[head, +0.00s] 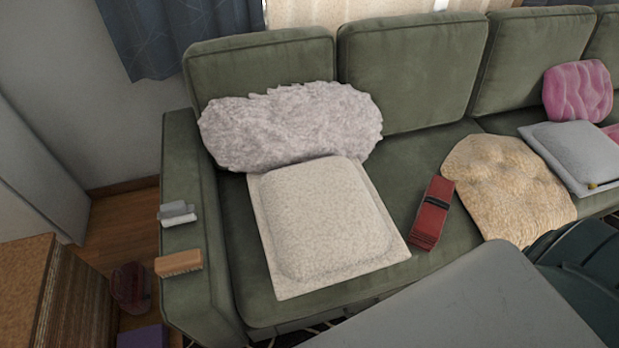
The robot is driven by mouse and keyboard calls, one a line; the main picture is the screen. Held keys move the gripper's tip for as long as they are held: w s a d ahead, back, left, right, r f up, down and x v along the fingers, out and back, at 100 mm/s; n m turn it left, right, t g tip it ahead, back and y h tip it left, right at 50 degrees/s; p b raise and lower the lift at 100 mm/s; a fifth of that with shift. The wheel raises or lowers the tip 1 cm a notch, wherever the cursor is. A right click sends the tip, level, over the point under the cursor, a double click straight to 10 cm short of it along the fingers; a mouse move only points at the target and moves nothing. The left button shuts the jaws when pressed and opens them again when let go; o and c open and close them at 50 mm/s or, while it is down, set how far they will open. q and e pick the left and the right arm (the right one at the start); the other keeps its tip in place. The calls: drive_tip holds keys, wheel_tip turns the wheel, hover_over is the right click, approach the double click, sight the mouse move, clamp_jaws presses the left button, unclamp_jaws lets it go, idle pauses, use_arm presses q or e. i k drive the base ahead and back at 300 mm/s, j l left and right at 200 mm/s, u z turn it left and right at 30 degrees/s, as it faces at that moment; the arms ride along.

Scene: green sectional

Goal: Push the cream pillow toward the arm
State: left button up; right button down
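A cream square pillow (322,222) with a flat border lies on the left seat of the green sectional. Its upper edge touches or sits just under a fluffy light-grey pillow (290,125) that leans on the backrest. The sofa's left arm (185,215) stands to the left of the cream pillow, with a strip of bare green seat between them. A second, more yellowish tan pillow (508,188) lies farther right on the seat. Neither of my grippers shows in the head view.
A red box-like object (432,213) lies between the cream and tan pillows. A brush (178,263) and small grey and white items (178,213) rest on the sofa arm. Grey (575,155) and pink (578,90) pillows are at right. A grey flat surface (470,310) fills the lower right foreground.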

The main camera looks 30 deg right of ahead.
sight(322, 222)
drive_tip(key=z, duration=0.8)
